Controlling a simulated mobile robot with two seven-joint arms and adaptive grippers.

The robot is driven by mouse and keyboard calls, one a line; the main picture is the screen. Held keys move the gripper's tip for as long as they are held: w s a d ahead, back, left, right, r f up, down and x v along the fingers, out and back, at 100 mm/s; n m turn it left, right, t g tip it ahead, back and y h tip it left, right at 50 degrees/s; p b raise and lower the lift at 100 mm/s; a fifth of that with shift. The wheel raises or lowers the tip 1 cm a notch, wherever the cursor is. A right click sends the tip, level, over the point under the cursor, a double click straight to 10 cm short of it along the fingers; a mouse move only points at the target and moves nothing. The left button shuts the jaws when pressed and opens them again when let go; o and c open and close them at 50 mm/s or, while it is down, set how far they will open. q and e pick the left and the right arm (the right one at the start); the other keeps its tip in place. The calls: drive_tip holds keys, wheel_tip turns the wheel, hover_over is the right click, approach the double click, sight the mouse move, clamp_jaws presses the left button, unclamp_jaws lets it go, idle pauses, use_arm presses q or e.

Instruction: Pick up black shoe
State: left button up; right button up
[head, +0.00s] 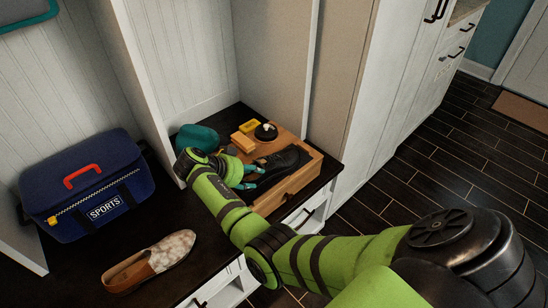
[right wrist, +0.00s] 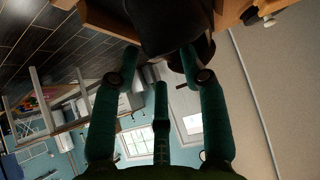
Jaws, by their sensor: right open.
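My left gripper is not in view.
A teal item (head: 196,137), a yellow item (head: 249,126) and a small round black item (head: 266,132) sit around the box's back. A blue sports bag (head: 88,188) and a brown patterned shoe (head: 150,262) are at left. White cubby panels (head: 268,60) rise behind and beside the box.

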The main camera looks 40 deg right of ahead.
sight(260, 175)
drive_tip(key=x, duration=0.5)
drive_tip(key=shift+d, duration=0.3)
clamp_jaws()
drive_tip(key=shift+r, duration=0.1)
